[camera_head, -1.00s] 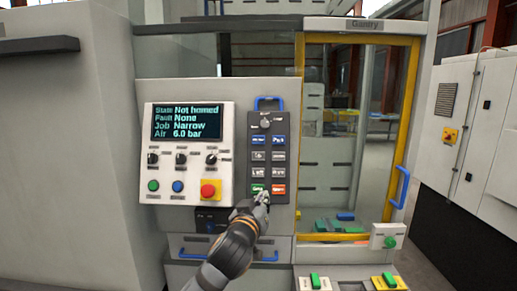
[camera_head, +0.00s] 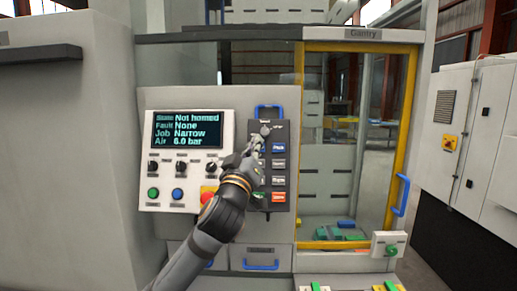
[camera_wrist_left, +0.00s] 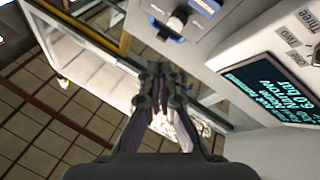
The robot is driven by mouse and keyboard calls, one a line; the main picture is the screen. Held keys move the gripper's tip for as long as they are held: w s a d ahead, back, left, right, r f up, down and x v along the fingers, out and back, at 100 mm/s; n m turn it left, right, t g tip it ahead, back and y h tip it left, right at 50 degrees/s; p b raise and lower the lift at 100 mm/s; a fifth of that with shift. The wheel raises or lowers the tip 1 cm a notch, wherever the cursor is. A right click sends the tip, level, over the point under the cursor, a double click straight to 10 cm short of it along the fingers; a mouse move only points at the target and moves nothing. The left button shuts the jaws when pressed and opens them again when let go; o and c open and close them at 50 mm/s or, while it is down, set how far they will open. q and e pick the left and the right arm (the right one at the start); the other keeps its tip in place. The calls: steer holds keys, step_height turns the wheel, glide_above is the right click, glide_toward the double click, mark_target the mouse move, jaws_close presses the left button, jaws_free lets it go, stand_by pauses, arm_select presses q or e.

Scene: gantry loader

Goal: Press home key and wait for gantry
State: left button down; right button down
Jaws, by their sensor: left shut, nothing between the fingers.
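The dark key panel (camera_head: 293,165) hangs beside the screen, with a knob (camera_head: 266,128) at its top. A blue key (camera_head: 278,149), pale keys and an orange key (camera_head: 278,197) show in its right column. Most of the left column is hidden behind my left gripper (camera_head: 257,142), so I cannot pick out the home key. The gripper is shut and empty at the panel's upper left; contact is unclear. It also shows in the left wrist view (camera_wrist_left: 168,75). The screen (camera_head: 187,129) reads Not homed, Fault None, Job Narrow, Air 6.0 bar. My right gripper is out of view.
A yellow-framed door (camera_head: 402,135) under a Gantry sign (camera_head: 363,34) stands right of the panel. A red stop button (camera_head: 207,195) sits beside my left forearm. A blue handle (camera_head: 269,107) arches above the key panel. A grey cabinet (camera_head: 480,130) stands far right.

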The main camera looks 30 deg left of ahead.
arm_select(q)
steer(key=w+a+f, duration=0.3)
steer(key=w+a, duration=0.1)
steer(key=w, duration=0.2)
steer(key=shift+w, duration=0.4)
stand_by(1.1)
steer(key=shift+a, duration=0.1)
steer(key=shift+w+a+f+b, duration=0.15)
steer(key=shift+w+b, duration=0.2)
steer(key=shift+b, duration=0.1)
